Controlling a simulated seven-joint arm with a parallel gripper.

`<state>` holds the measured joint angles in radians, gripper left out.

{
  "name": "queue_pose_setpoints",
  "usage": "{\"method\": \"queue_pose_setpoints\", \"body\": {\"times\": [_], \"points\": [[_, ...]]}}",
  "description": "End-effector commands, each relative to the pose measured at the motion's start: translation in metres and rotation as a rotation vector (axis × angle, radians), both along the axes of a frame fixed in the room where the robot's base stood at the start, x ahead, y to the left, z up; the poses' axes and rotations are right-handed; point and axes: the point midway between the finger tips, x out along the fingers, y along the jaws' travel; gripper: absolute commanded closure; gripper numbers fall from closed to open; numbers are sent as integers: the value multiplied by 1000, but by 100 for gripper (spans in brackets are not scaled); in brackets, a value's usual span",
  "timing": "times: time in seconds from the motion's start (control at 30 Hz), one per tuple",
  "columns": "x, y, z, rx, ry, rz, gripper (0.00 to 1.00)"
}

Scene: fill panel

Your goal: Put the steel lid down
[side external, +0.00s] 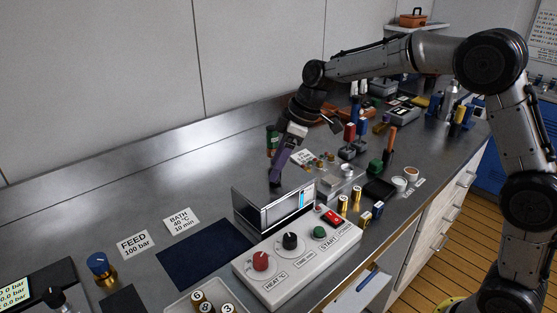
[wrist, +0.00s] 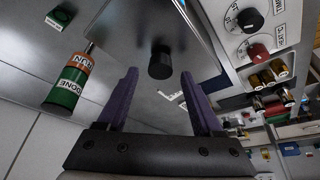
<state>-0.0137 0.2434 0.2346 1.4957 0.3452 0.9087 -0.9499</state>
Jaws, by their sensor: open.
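The steel lid (wrist: 195,35) shows in the wrist view as a flat grey plate with a short black knob (wrist: 160,62). My gripper (wrist: 159,75) is open, with its two purple fingers apart on either side of the knob's line. The knob is at or just beyond the fingertips, and I see no finger closed on it. In the side view my gripper (side external: 277,180) points down just behind the steel box (side external: 270,218). The lid's knob is not clear in that view, and I cannot tell whether the lid touches the box.
A white control panel (side external: 277,272) with red and black knobs stands in front of the box. A dark blue mat (side external: 205,254) lies to its left, near cards reading FEED and BATH. Small gold and blue cylinders stand right. A green-and-orange marker (wrist: 69,82) stands close to my gripper.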

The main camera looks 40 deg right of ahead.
Motion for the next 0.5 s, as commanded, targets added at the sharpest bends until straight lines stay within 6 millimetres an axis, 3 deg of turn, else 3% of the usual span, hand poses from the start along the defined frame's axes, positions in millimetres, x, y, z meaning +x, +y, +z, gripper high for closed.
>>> {"method": "queue_pose_setpoints", "body": {"times": [0.17, 0.5], "points": [[1, 0, 11, 0, -3, -1, 32], [-17, -19, 75, -1, -5, -2, 32]]}}
